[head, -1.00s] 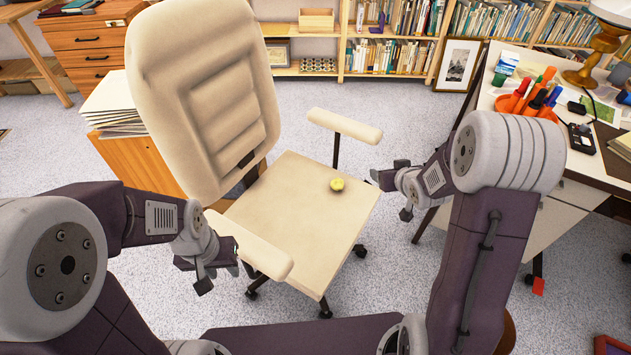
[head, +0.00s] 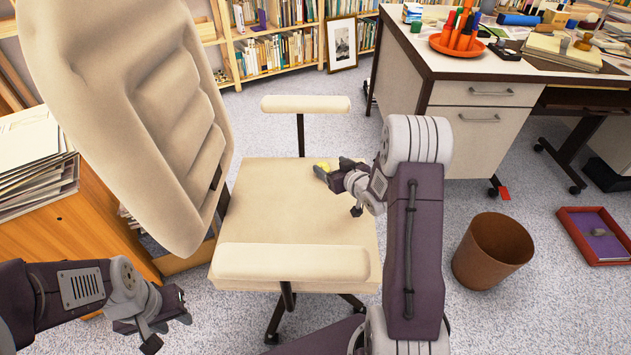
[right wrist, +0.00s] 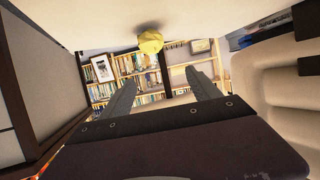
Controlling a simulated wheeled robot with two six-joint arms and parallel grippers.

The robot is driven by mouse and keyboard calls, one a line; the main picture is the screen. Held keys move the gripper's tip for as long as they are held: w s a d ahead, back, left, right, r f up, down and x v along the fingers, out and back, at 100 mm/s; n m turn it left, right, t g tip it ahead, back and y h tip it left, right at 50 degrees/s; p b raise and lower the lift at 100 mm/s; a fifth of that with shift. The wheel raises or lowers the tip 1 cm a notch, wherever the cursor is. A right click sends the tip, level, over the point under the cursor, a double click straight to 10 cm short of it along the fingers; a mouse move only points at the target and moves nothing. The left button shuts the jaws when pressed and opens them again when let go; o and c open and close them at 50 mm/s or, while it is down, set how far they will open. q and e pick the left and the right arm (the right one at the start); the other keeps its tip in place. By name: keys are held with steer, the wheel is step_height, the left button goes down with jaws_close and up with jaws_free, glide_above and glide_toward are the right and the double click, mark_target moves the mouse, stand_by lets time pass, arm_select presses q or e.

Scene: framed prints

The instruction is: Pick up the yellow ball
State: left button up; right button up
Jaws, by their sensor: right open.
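The yellow ball (head: 322,165) rests on the cream seat (head: 270,200) of the office chair, towards its back right part. My right gripper (head: 332,172) is low over the seat, right beside the ball, and partly covers it in the head view. In the right wrist view the ball (right wrist: 150,42) shows beyond the two parted fingers (right wrist: 164,92), between them from side to side. That gripper is open and empty. My left gripper (head: 165,315) hangs left of the chair, away from the ball; its finger gap is not clear.
The chair has a near armrest (head: 290,263), a far armrest (head: 305,104) and a tall backrest (head: 130,110). A desk (head: 480,95) stands at the right, with a brown bin (head: 492,252) on the floor before it. A wooden cabinet (head: 85,235) is at the left.

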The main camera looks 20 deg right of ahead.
mark_target(326, 169)
steer(key=f, duration=0.1)
steer(key=d+f+b, duration=0.1)
steer(key=f, duration=0.1)
steer(key=shift+s+f, duration=0.2)
steer(key=shift+f, duration=0.1)
steer(key=shift+r, duration=0.1)
steer(key=shift+p+x, duration=0.8)
steer(key=shift+x, duration=0.3)
steer(key=shift+b+x, duration=0.3)
steer(key=shift+x, duration=0.55)
steer(key=b+x, duration=0.1)
steer(key=x, duration=0.1)
steer(key=b+x, duration=0.2)
steer(key=shift+w+f+b, duration=0.1)
steer(key=shift+f+b, duration=0.2)
steer(key=shift+f, duration=0.15)
steer(key=shift+w, duration=0.35)
steer(key=shift+r, duration=0.1)
arm_select(q)
step_height(326, 169, down, 5)
steer(key=shift+a+r, duration=0.1)
steer(key=shift+r, duration=0.05)
arm_select(e)
steer(key=c, duration=1.4)
